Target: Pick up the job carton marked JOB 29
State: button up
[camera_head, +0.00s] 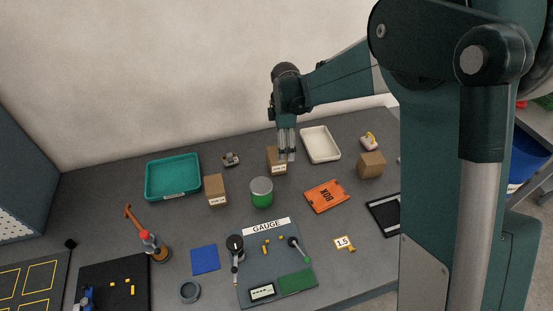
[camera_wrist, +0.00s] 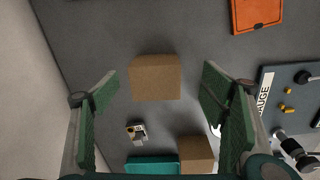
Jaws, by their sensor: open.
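Three brown cartons stand on the grey table in the head view: one below my gripper (camera_head: 286,157), one to the left (camera_head: 216,191) and one at the right (camera_head: 371,165). Pale labels show on the left and middle cartons, too small to read, so I cannot tell which is JOB 29. My gripper points down with its fingers in front of part of the middle carton (camera_head: 272,155). In the wrist view this carton (camera_wrist: 155,77) lies between the two spread, empty green fingers, apart from both. The left carton (camera_wrist: 196,153) shows at the bottom.
A teal tray (camera_head: 173,199) and a small metal part (camera_head: 231,159) lie to the left. A white tray (camera_head: 336,146) is close on the right. A green-and-white can (camera_head: 262,199) and an orange BOX sheet (camera_head: 326,196) are in front, with the gauge board (camera_head: 252,240) nearer.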

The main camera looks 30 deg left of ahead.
aim_at(276, 153)
jog(key=shift+s+a+f+n, duration=0.25)
jog(key=shift+a+f, duration=0.25)
jog(key=shift+a, duration=0.15)
jog(key=shift+s+a+f+n, duration=0.1)
jog(key=shift+a+f+n, duration=0.15)
jog(key=shift+a+f, duration=0.3)
jog(key=shift+f, duration=1.2)
jog(key=shift+f, duration=2.6)
jog(key=c, duration=1.1)
